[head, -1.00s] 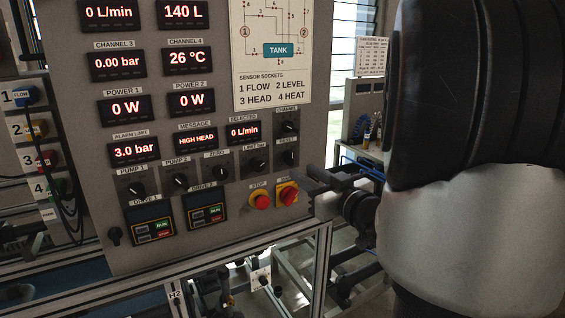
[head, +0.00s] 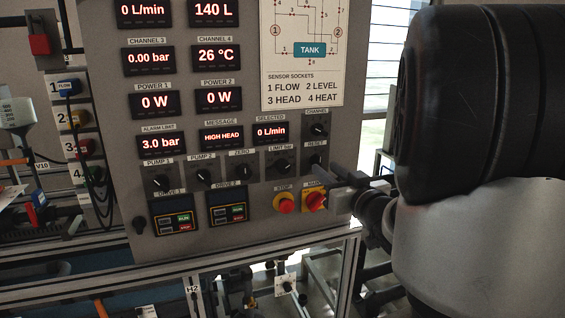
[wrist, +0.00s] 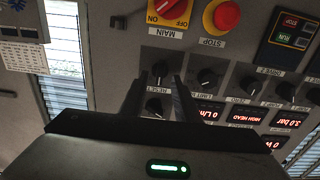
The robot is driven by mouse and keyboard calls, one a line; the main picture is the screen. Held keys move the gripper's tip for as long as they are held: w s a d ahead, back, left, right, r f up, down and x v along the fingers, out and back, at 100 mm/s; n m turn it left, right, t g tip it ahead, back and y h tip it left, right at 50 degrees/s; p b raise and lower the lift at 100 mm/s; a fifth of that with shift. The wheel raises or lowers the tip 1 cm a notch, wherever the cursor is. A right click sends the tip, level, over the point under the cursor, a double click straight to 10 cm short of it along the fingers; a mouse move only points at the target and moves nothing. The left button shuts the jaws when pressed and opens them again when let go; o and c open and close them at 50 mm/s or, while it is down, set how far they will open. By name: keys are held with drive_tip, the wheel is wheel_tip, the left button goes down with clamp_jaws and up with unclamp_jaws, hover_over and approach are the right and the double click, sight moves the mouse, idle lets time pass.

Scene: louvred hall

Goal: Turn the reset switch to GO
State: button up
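The reset switch is a small black knob (head: 316,160) at the right side of the grey panel, below the channel knob (head: 319,130). In the upside-down wrist view, the reset knob (wrist: 160,68) shows above its RESET label, with its pointer mark too small to read. My gripper (wrist: 161,78) is open and empty, its two dark fingers flanking the line of sight to this knob. In the head view my gripper (head: 336,184) is at the panel's right edge, below and right of the knob. I cannot tell whether the fingers reach around it.
The red-on-yellow MAIN switch (head: 315,198) and red STOP button (head: 286,205) sit just below the reset knob. The limit knob (head: 282,164) is close on its left. The message display (head: 221,136) reads HIGH HEAD. A window (wrist: 62,50) lies beyond the panel edge.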

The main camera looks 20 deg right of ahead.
sight(320, 164)
drive_tip(key=w, duration=0.4)
drive_tip(key=shift+a, duration=0.1)
drive_tip(key=shift+s, duration=0.1)
drive_tip(key=shift+w, duration=0.3)
clamp_jaws()
idle(1.1)
